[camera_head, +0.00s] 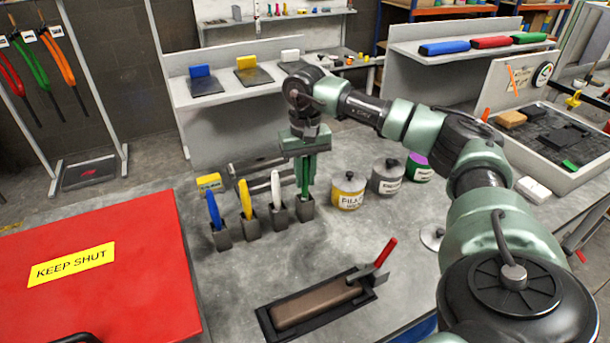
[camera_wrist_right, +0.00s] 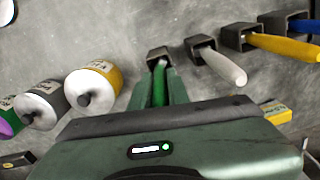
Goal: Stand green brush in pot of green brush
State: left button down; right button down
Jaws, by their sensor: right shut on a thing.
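The green brush (camera_head: 304,178) is upright between the fingers of my right gripper (camera_head: 306,170), which is shut on it. Its lower end is at the mouth of the rightmost dark grey pot (camera_head: 305,211). In the right wrist view the green brush (camera_wrist_right: 159,84) runs between the fingers to the square pot (camera_wrist_right: 155,54). Its tip is hidden, so how deep it sits in the pot I cannot tell. My left gripper does not show.
White (camera_head: 276,187), yellow (camera_head: 245,197) and blue (camera_head: 214,211) brushes stand in pots to the left. A filler tin (camera_head: 348,190) and other tins stand close on the right. A brown block in a black tray (camera_head: 264,322) lies in front. Bench between is clear.

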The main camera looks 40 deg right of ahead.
aim_at(305, 158)
jog(key=c, duration=1.3)
grip_release()
jog(key=shift+r, duration=0.6)
notch_tip(305, 158, up, 7)
jog(key=shift+f+b, duration=0.15)
jog(key=shift+b, duration=0.6)
